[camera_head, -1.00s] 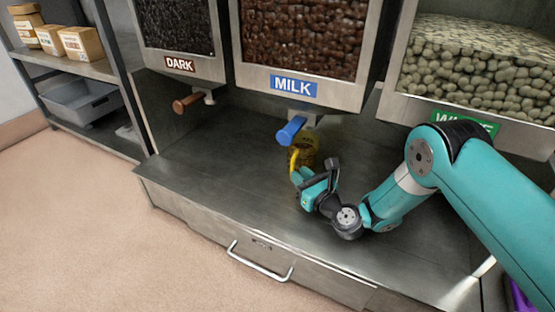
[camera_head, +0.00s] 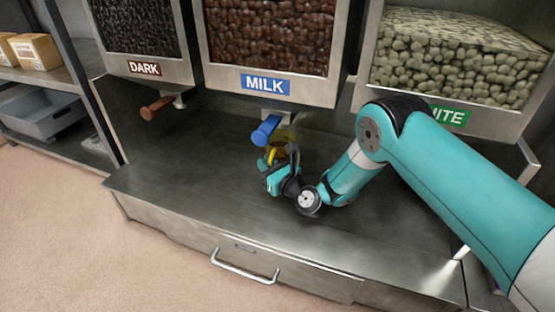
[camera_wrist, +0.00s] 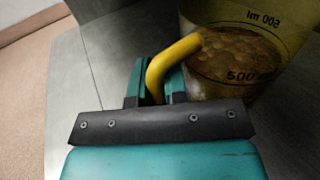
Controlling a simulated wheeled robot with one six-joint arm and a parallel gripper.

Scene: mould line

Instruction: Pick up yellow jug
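The yellow jug (camera_head: 284,148) stands on the steel counter (camera_head: 190,205) under the blue-handled MILK spout, partly hidden by my gripper in the head view. In the wrist view the jug (camera_wrist: 262,55) is see-through yellow, has a 500 ml mark and holds brown pieces. Its curved yellow handle (camera_wrist: 172,60) points toward my gripper. My gripper (camera_wrist: 157,88) has one finger on each side of the handle, close against it with no clear gap, and looks shut on it. In the head view my gripper (camera_head: 270,170) is at the jug's near side.
The MILK dispenser (camera_head: 265,83) and its blue spout handle (camera_head: 265,131) are just above the jug. The DARK dispenser (camera_head: 144,68) with a brown handle (camera_head: 156,108) is to the left. The WHITE dispenser (camera_head: 450,115) is to the right, behind my arm. The counter's left part is clear.

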